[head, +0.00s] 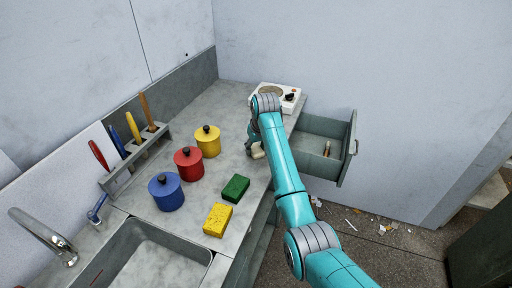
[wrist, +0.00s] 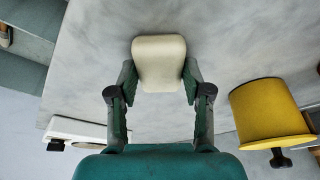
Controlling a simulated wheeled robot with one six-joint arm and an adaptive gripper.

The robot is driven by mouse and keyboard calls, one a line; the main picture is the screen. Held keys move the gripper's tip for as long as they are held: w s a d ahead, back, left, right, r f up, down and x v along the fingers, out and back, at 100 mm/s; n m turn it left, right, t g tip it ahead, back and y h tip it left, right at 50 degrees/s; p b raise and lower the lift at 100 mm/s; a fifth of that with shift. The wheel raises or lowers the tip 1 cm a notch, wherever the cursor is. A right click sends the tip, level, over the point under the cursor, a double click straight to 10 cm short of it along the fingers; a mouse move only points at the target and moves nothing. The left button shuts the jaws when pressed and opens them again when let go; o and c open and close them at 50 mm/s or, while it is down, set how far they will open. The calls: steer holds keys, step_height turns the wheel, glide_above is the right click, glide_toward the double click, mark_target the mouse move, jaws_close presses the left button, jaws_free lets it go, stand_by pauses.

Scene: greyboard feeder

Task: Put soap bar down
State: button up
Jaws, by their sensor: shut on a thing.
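The cream soap bar (wrist: 159,62) is between the two fingers of my gripper (wrist: 159,82) in the wrist view, with its far end sticking out past the fingertips. My gripper is shut on it. In the head view the soap bar (head: 258,153) shows as a small pale shape beside my arm, over the right part of the grey counter (head: 232,115). My gripper (head: 253,146) is mostly hidden behind my arm there. I cannot tell whether the soap touches the counter.
A yellow pot (head: 208,141), red pot (head: 189,163) and blue pot (head: 166,191) stand left of the soap. A green sponge (head: 236,188) and yellow sponge (head: 218,220) lie nearer. A white hot plate (head: 291,104) is behind. An open drawer (head: 345,150) juts out at right.

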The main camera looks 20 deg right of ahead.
steer(key=o, duration=1.2)
steer(key=v, duration=1.2)
